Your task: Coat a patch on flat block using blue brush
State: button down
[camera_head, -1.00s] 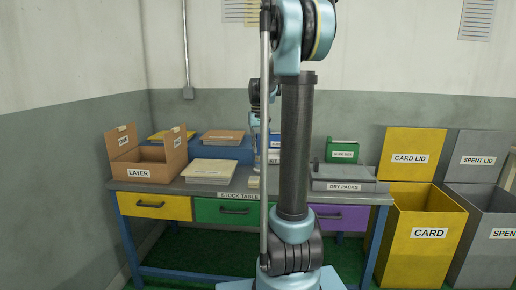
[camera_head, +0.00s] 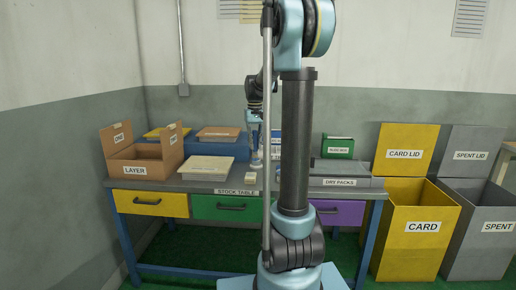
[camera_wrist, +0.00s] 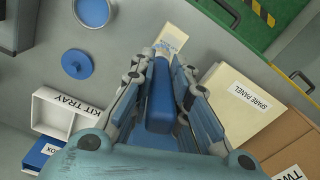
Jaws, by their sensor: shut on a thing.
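My gripper (camera_wrist: 166,70) is shut on the blue brush (camera_wrist: 160,98), whose thick blue handle lies between the fingers in the wrist view. Its working end points towards a small cream flat block (camera_wrist: 173,36) just beyond the fingertips. I cannot tell whether the brush touches the block. In the head view my gripper (camera_head: 256,158) is low over the stock table, close behind the block (camera_head: 252,177).
A blue-filled pot (camera_wrist: 92,11) and a round blue lid (camera_wrist: 77,63) are at left in the wrist view, above the white kit tray (camera_wrist: 68,112). The spare panel (camera_wrist: 238,108) lies right of my gripper. In the head view, a cardboard box (camera_head: 143,169) stands at the table's left.

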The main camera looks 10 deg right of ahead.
aim_at(255, 154)
jog(key=shift+f, duration=3.95)
jog(key=shift+w+a+r, duration=0.1)
jog(key=shift+w+a, duration=0.15)
jog(key=shift+a, duration=0.6)
jog(key=shift+w+a, duration=0.1)
jog(key=shift+a, duration=0.2)
jog(key=shift+w+a, duration=0.2)
jog(key=shift+a, duration=0.5)
jog(key=shift+s+d, duration=0.3)
jog(key=shift+d, duration=0.65)
jog(key=shift+s+d, duration=0.25)
jog(key=shift+d, duration=0.7)
jog(key=shift+a+r, duration=0.1)
jog(key=shift+r, duration=3.75)
